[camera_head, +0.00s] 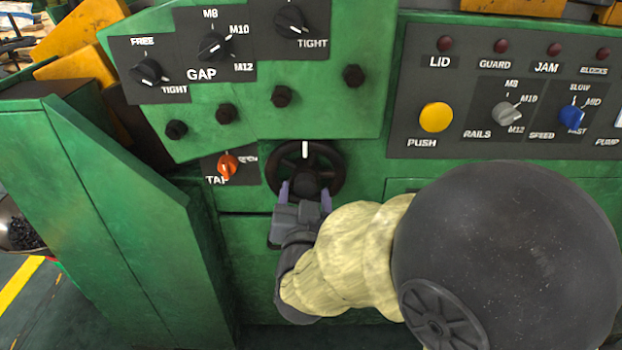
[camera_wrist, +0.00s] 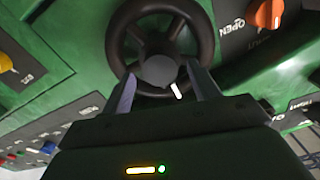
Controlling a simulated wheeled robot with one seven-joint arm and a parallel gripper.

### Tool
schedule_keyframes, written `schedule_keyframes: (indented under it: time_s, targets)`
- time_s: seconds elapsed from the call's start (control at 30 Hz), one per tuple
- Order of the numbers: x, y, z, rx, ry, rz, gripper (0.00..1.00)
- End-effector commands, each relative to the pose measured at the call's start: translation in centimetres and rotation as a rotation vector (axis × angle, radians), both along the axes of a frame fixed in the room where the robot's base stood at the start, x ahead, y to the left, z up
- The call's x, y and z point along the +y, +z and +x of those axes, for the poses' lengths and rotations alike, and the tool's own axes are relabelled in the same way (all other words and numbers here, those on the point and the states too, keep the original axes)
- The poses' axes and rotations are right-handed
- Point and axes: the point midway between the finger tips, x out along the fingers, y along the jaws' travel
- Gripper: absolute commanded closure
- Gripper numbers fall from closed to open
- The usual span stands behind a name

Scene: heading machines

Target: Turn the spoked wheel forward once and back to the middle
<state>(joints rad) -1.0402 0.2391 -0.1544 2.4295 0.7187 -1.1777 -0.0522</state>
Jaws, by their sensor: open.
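The spoked wheel (camera_head: 333,162) is black and sits on the green machine front, below the row of black knobs. A white mark stands at its top in the head view. My gripper (camera_head: 305,190) is at the lower part of the wheel, its two purple-grey fingers apart around the hub area. In the wrist view the wheel (camera_wrist: 205,35) shows its rim, spokes and grey hub, with a white mark on one spoke. There my gripper (camera_wrist: 160,88) has one finger on each side of the hub. I cannot tell whether the fingers touch the wheel.
An orange tap knob (camera_head: 228,165) is just left of the wheel. The GAP panel with black knobs (camera_head: 214,46) is above. A panel at right holds a yellow push button (camera_head: 436,117), a grey knob (camera_head: 507,114) and a blue knob (camera_head: 571,117). A green cabinet (camera_head: 110,220) juts out at left.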

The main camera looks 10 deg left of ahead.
Motion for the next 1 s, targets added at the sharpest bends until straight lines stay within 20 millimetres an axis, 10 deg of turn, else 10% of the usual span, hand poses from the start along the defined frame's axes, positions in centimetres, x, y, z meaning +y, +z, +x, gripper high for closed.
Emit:
schedule_keyframes:
  time_s: [0.53,0.83,1.0]
  targets:
    - [0.7,0.0,3.0,0.000,0.000,-0.001,0.39]
    - [0.7,0.0,3.0,0.000,0.000,-0.001,0.96]
    - [0.7,0.0,3.1,0.001,-0.001,0.002,1.00]
